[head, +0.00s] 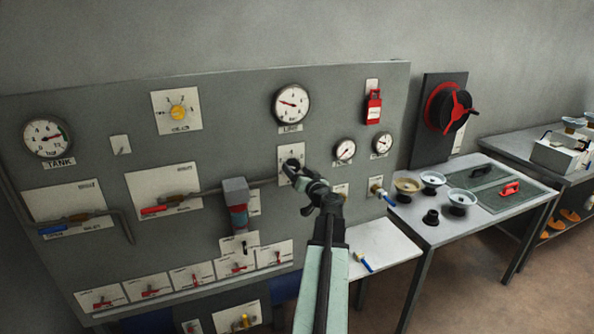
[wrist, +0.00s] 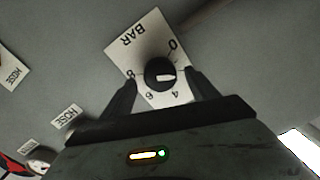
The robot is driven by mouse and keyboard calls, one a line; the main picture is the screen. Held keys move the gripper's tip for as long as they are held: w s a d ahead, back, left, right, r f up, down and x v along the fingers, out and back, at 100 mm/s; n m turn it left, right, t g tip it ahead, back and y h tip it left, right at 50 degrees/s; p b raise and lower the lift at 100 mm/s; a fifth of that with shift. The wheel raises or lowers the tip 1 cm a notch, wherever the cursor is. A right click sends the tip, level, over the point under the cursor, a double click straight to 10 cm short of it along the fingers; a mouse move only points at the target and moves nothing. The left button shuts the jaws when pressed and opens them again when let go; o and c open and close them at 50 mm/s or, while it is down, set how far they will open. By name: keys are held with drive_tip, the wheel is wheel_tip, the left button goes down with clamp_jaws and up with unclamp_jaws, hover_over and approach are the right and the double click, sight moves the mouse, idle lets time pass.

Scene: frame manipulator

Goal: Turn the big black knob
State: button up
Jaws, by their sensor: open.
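The black knob (wrist: 160,74) sits on a white plate (wrist: 148,42) marked BAR with several numbers in the wrist view. A white mark shows on its face. In the head view the knob (head: 291,163) is on the grey panel below the LINE gauge, partly hidden by my gripper (head: 300,175). My gripper is open, and in the wrist view its two dark fingertips (wrist: 160,82) lie on either side of the knob's lower part. I cannot tell whether they touch it.
A table (head: 440,225) with small bowls stands right, below a red and black handwheel (head: 450,108).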

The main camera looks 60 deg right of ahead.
drive_tip(key=shift+w+d, duration=0.35)
drive_tip(key=shift+w, duration=0.2)
drive_tip(key=c, duration=1.2)
drive_tip(key=shift+s+d, duration=0.1)
drive_tip(key=shift+s, duration=0.05)
drive_tip(key=shift+c, duration=0.9)
